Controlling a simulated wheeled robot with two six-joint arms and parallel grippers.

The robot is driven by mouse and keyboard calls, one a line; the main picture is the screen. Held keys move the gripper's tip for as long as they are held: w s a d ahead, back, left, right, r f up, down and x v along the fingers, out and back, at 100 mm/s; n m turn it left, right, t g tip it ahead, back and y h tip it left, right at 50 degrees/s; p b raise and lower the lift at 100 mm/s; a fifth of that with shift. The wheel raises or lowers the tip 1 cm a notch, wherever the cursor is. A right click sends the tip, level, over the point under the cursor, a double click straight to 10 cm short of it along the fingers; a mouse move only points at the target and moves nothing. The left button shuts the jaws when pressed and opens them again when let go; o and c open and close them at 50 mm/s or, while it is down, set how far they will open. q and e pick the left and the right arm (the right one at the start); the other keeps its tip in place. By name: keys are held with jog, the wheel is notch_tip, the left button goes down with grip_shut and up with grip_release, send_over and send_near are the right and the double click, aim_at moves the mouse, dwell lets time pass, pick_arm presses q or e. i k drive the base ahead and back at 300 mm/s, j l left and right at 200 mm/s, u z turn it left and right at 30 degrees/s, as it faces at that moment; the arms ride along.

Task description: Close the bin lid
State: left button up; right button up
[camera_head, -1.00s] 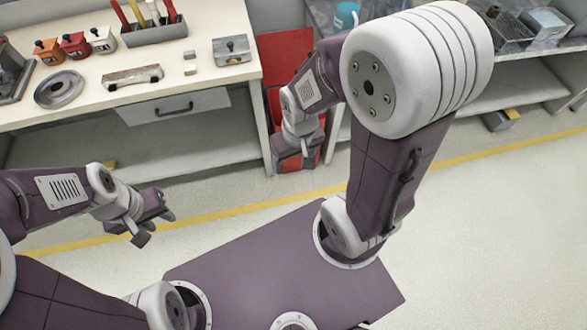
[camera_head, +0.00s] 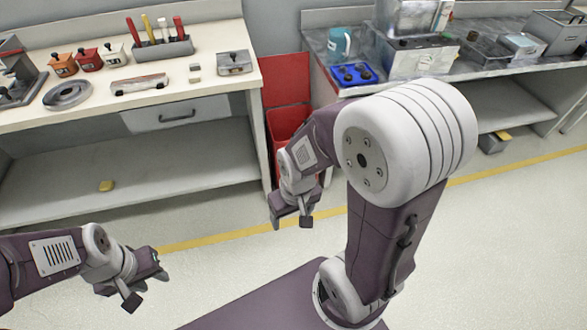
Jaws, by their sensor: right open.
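The red bin (camera_head: 290,119) stands on the floor in the gap between the two benches. Its lid (camera_head: 286,78) is open, standing upright behind the opening against the wall. The bin's lower front is partly hidden by my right arm. My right gripper (camera_head: 291,218) is open and empty, in front of the bin and below its rim in the picture, pointing downward. It appears apart from the lid. My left gripper (camera_head: 146,284) is open and empty over the floor at the lower left, far from the bin.
The right bench (camera_head: 315,63) carries a blue tray (camera_head: 358,75), a blue mug (camera_head: 340,42) and metal containers. Floor in front is clear, crossed by a yellow line (camera_head: 220,238).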

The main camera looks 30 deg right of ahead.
aim_at(286, 78)
jog(key=l+z, duration=0.1)
jog(key=z, duration=0.85)
jog(key=i+l+u, duration=0.25)
jog(key=i+l, duration=0.6)
